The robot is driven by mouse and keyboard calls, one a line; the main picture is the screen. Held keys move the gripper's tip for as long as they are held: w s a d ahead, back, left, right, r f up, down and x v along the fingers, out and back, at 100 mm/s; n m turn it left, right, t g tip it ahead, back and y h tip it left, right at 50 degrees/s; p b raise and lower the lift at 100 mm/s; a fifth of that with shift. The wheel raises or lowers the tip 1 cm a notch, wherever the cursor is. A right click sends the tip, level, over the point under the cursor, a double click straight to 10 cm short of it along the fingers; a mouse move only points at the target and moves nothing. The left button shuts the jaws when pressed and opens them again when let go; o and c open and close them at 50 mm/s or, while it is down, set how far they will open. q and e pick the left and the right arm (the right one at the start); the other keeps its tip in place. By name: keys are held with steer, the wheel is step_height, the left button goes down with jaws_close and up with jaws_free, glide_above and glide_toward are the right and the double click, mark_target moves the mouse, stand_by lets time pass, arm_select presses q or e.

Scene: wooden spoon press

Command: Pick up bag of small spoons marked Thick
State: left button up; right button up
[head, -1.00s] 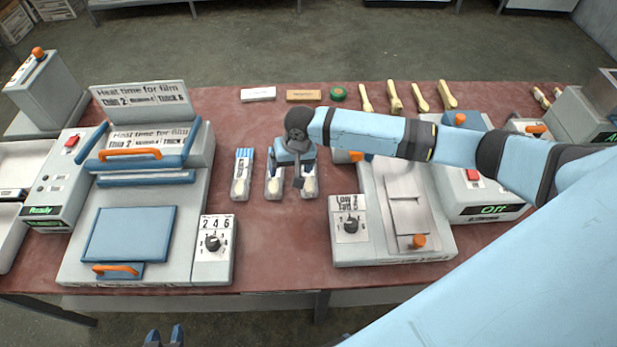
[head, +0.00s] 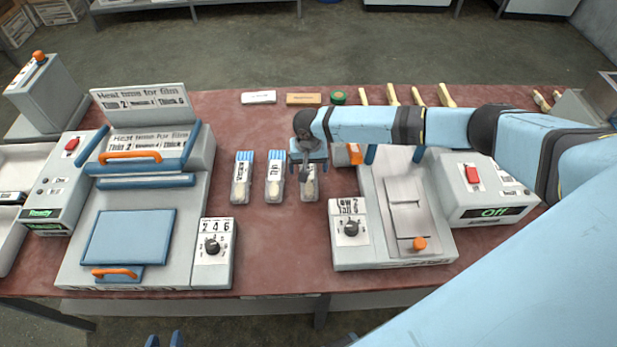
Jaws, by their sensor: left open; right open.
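Three clear bags with blue-striped tops and pale spoons lie in a row on the red table (head: 270,240): a left bag (head: 242,180), a middle bag (head: 275,178) and a right bag (head: 309,190). The left and middle bags carry dark upright lettering too small to read surely. The label of the right bag is hidden by my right gripper (head: 304,174), which hangs open and empty over its upper part. I cannot tell whether it touches that bag. My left gripper (head: 163,340) shows only as fingertips at the bottom edge, open and away from the bags.
A heat press (head: 140,230) with orange handles stands left of the bags. Another machine (head: 395,245) and a box reading Off (head: 485,185) stand to the right. Wooden spoons (head: 392,95) and a green roll (head: 338,97) lie behind. The table in front of the bags is clear.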

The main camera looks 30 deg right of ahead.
step_height(320, 180, down, 5)
steer(key=shift+r, duration=0.1)
steer(key=c, duration=1)
steer(key=shift+r, duration=0.15)
